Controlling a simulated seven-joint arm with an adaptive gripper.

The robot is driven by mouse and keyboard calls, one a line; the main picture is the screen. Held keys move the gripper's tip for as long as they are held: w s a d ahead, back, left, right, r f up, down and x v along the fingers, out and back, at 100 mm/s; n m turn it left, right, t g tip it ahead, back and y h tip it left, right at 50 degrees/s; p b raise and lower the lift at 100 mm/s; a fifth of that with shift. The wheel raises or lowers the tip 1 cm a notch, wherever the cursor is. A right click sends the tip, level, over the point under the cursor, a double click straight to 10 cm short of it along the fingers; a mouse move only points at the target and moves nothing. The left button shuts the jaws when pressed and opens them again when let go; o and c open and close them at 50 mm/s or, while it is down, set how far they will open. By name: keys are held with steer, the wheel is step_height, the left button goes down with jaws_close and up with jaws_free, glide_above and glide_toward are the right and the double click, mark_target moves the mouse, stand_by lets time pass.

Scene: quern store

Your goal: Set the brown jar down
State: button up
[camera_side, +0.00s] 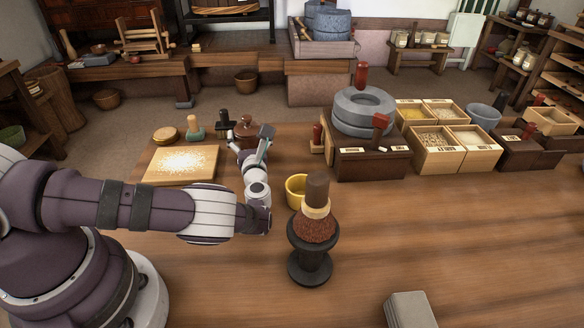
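The brown jar (246,128), with a small knob on its lid, is at the far side of the table, right of the flour-strewn board. My gripper (250,135) reaches it from the near side, one finger at its left and one at its right, and looks shut on it. The jar looks upright. My gripper hides its lower part and base, so I cannot tell whether it touches the table.
A dark bottle-like piece (223,119) and a green-based stamp (194,128) stand left of the jar. The pale board (160,176) lies nearer. A yellow bowl (296,190) and a dark stand (310,262) are at front right. The stone quern (363,112) is further right. The front right table is mostly clear.

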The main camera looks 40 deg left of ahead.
steer(key=o, duration=0.3)
steer(key=shift+r, duration=0.1)
steer(key=v, duration=1.2)
steer(key=shift+r, duration=0.1)
